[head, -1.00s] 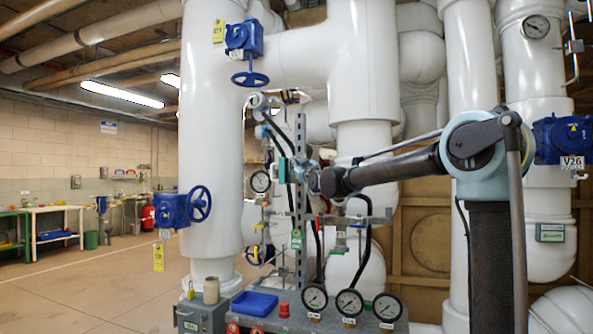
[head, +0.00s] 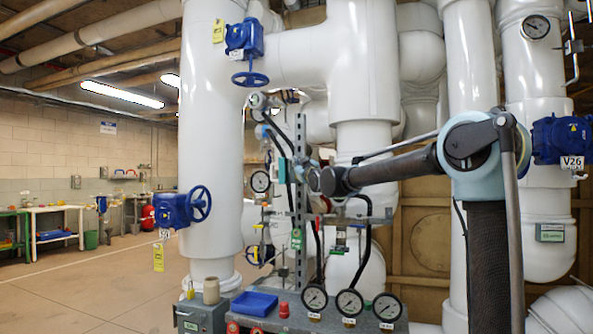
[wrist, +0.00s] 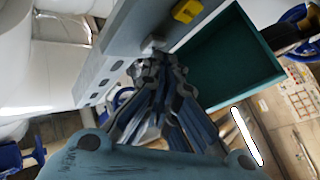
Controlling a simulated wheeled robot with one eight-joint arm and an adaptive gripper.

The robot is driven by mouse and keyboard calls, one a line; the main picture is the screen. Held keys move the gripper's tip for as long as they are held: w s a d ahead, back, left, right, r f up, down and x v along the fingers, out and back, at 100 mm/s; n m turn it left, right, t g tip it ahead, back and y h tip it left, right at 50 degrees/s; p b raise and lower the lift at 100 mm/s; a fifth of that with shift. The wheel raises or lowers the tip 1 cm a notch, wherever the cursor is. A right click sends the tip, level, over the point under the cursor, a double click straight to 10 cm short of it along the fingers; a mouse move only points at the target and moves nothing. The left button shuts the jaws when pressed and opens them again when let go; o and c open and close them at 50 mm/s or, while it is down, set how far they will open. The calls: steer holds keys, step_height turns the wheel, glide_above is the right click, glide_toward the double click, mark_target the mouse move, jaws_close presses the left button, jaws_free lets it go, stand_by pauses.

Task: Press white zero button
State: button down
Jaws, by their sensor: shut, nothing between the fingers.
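My gripper (wrist: 160,75) is shut and empty in the wrist view. A teal-green box (wrist: 232,60) is just right of the fingers. In the head view the post (head: 301,210) stands upright, with a small teal box (head: 282,170) on its left. My gripper (head: 311,179) is small and partly hidden there, beside the post.
A yellow piece (wrist: 186,10) is near the box. Gauges (head: 349,302), a blue tray (head: 254,303) and a red knob (head: 284,309) are on the panel below. Black hoses and thick white pipes (head: 210,100) crowd around. Open floor (head: 90,290) lies at left.

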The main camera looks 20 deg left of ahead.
steer(key=shift+w, duration=0.4)
stand_by(0.4)
stand_by(0.4)
steer(key=shift+s, duration=0.9)
steer(key=shift+s+a, duration=0.15)
steer(key=shift+s, duration=1.1)
steer(key=shift+s+a, duration=0.1)
steer(key=shift+s, duration=1.15)
steer(key=shift+s, duration=0.1)
